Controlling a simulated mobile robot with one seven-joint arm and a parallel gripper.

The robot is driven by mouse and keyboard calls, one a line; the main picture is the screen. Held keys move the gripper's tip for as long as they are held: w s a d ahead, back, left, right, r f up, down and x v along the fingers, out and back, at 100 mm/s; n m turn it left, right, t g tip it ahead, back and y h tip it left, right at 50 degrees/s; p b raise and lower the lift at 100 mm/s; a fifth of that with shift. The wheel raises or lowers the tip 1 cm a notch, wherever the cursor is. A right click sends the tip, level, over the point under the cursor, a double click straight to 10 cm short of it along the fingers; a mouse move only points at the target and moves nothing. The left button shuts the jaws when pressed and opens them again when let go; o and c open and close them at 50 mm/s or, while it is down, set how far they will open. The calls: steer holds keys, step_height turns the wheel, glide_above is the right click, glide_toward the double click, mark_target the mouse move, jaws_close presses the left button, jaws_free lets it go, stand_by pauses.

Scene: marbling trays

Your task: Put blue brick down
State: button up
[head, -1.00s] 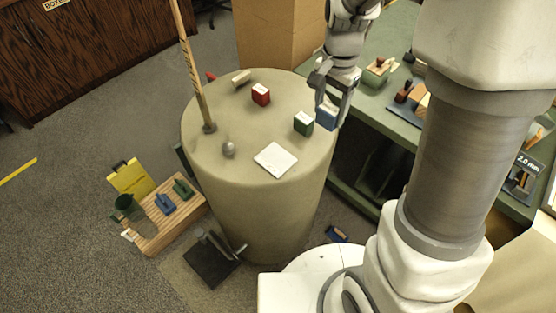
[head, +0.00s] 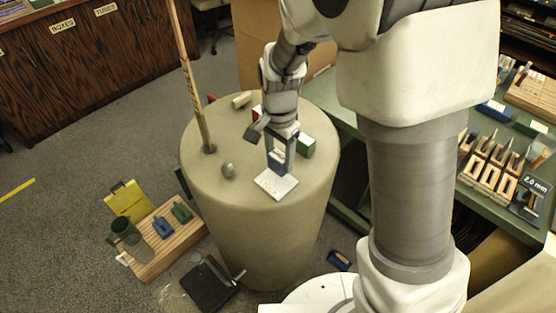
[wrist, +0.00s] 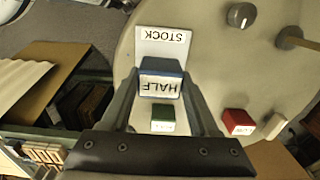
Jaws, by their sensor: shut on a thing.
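My gripper (head: 279,158) points down over the round drum top and is shut on the blue brick (head: 277,167). In the wrist view the blue brick (wrist: 160,67) shows a white label reading HALF between the fingers. A white card (head: 276,186) lies flat on the drum top; it reads STOCK in the wrist view (wrist: 163,38). The brick overlaps the card's far edge in the head view. I cannot tell whether the brick touches the card or hangs just above it.
On the drum top (head: 220,195), a green brick (head: 308,147) stands right of my gripper and a red brick (wrist: 238,122) farther back. A pale wooden block (head: 241,99), a grey knob (head: 228,171) and an upright stick (head: 197,100) stand farther left.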

mark_target(278, 167)
steer(key=shift+a+f+b, duration=0.1)
steer(key=shift+f+b, duration=0.25)
steer(key=shift+f, duration=1.7)
steer(key=shift+f, duration=0.1)
steer(key=shift+f, duration=0.15)
steer(key=o, duration=1.4)
steer(key=shift+c, duration=0.2)
